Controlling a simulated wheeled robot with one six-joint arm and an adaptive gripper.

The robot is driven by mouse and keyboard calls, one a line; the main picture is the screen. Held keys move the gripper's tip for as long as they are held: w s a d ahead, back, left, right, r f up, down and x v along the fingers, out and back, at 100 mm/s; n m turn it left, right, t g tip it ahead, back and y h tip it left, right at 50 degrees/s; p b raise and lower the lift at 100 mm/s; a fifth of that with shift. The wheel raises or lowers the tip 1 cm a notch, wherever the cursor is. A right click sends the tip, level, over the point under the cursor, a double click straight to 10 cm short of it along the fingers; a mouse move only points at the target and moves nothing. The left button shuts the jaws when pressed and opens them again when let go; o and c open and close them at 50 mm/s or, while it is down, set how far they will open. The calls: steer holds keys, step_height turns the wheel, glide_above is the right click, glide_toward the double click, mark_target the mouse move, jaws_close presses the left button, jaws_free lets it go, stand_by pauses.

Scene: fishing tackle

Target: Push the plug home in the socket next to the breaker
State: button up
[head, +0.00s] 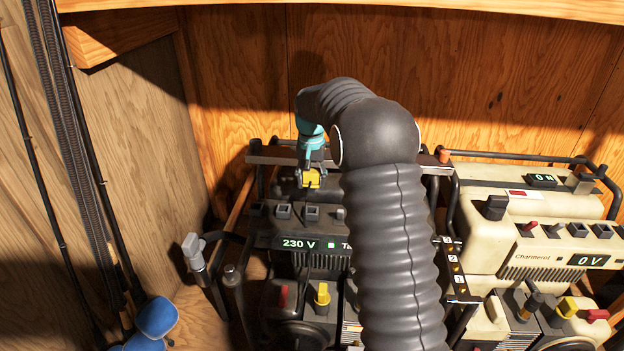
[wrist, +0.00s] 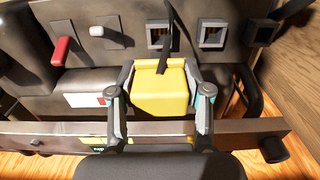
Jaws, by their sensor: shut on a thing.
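My gripper (head: 311,178) is shut on a yellow plug (wrist: 160,88), held between its two fingers. The plug also shows in the head view (head: 313,180), above the dark power unit (head: 340,268) and apart from its socket row. In the wrist view a thin dark cable runs from the plug across the front of one square socket (wrist: 157,40). A second socket (wrist: 212,35) and a third (wrist: 262,32) are to its right. To the left are a white lever (wrist: 97,29) and a red lever (wrist: 64,46); I cannot tell which is the breaker. My arm hides part of the dark unit in the head view.
A cream unit (head: 545,250) reading 0 V stands at the right. The dark unit shows 230 V (head: 300,244). A metal rail (wrist: 70,140) crosses below the plug in the wrist view. Wooden walls (head: 240,90) close in behind and left; rods (head: 75,150) lean at left.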

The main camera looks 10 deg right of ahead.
mark_target(312, 193)
steer(key=shift+s+f+b, duration=0.1)
steer(key=shift+f+b, duration=1.3)
steer(key=shift+f, duration=1.5)
steer(key=shift+p, duration=0.55)
steer(key=shift+f+b, duration=0.8)
steer(key=shift+f, duration=0.95)
steer(key=o, duration=1.3)
steer(key=shift+c, duration=0.2)
steer(key=shift+r, duration=0.15)
step_height(312, 193, up, 12)
steer(key=shift+f, duration=0.1)
